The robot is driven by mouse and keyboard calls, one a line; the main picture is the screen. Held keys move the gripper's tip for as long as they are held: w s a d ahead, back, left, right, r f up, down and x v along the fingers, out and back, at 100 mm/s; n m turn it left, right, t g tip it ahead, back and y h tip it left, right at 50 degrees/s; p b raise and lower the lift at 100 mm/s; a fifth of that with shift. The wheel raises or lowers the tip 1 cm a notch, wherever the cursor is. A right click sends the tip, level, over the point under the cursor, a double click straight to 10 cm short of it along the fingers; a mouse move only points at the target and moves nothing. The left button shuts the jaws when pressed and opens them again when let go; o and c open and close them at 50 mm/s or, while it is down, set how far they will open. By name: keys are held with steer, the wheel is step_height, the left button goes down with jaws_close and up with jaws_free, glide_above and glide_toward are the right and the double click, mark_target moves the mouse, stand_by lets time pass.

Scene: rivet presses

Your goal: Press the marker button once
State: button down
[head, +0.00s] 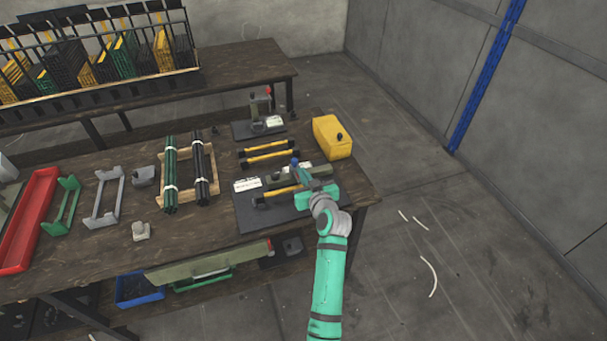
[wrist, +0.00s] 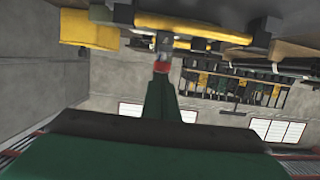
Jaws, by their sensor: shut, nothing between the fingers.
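My gripper (head: 299,174) is shut and empty, low over the front dark mat at the right of the table. A blue knob (head: 295,161) shows right at its fingertips; I cannot tell whether they touch. A second press on the back mat has a red knob (head: 268,90). Labels are too small to read, so which knob is the marker button is unclear. In the wrist view, upside down, my shut green fingers (wrist: 160,88) point at a red knob (wrist: 161,66), apparently the back one beyond them. The blue knob is not visible there.
Yellow-black bars (head: 269,157) lie between the two presses. Dark and green tubes (head: 170,172) on a wooden rack lie left. A bin rack (head: 95,65) is behind.

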steer(key=shift+s+f, duration=0.15)
steer(key=shift+f, duration=1.3)
steer(key=s+d+r, duration=0.3)
steer(key=s+r, duration=0.5)
steer(key=s, duration=0.1)
